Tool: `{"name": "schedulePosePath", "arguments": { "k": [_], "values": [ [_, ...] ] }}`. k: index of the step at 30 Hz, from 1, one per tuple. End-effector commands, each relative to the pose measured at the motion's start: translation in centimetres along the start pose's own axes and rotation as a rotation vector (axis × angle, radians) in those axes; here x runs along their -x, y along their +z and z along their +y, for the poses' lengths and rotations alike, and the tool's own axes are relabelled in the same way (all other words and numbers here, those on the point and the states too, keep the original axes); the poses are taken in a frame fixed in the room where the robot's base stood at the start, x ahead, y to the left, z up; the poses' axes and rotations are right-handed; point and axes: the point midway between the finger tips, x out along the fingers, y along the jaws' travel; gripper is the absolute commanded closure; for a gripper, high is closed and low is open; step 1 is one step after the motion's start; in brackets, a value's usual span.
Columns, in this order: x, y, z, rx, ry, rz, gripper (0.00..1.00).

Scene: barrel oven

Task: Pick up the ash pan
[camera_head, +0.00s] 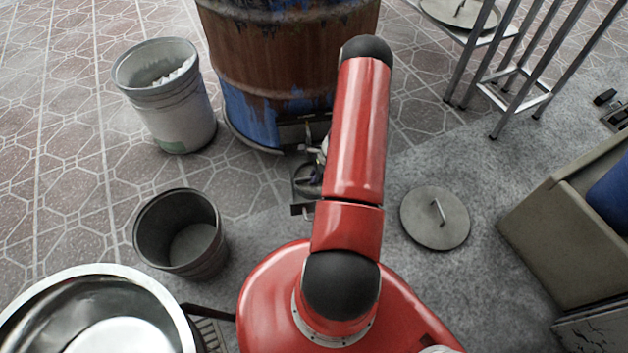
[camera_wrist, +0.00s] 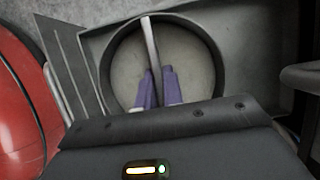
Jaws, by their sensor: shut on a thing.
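The ash pan (camera_wrist: 206,60) appears in the wrist view as a dark round rim around a pale grey floor. A thin upright metal bar rises between the two purple fingers of my gripper (camera_wrist: 158,76), which is shut on it as the pan's handle. In the head view the dark pan (camera_head: 304,183) shows in part at the foot of the rusty barrel (camera_head: 290,60), just left of my arm. My arm hides most of the gripper and part of the pan there. I cannot tell whether the pan touches the floor.
A white bucket (camera_head: 178,115) and a dark empty bucket (camera_head: 165,235) stand left. A steel bowl (camera_head: 165,300) is front left. A round lid (camera_head: 435,232) lies on the floor right of my arm. A metal rack (camera_head: 490,60) and beige box (camera_head: 560,240) stand right.

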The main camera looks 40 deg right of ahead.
Motion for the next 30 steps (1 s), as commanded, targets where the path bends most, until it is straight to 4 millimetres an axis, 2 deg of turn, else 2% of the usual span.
{"name": "schedulePosePath", "arguments": {
  "k": [5,11,24,30],
  "values": [
    [0.3,0.1,-0.1,0.001,-0.001,0.000,1.00],
    [2.2,0.9,-0.1,0.001,-0.003,0.001,1.00],
    [12.7,5.2,-0.1,0.003,-0.004,0.002,1.00],
    [16.4,6.8,-0.1,0.003,-0.003,0.001,1.00]
  ]
}}
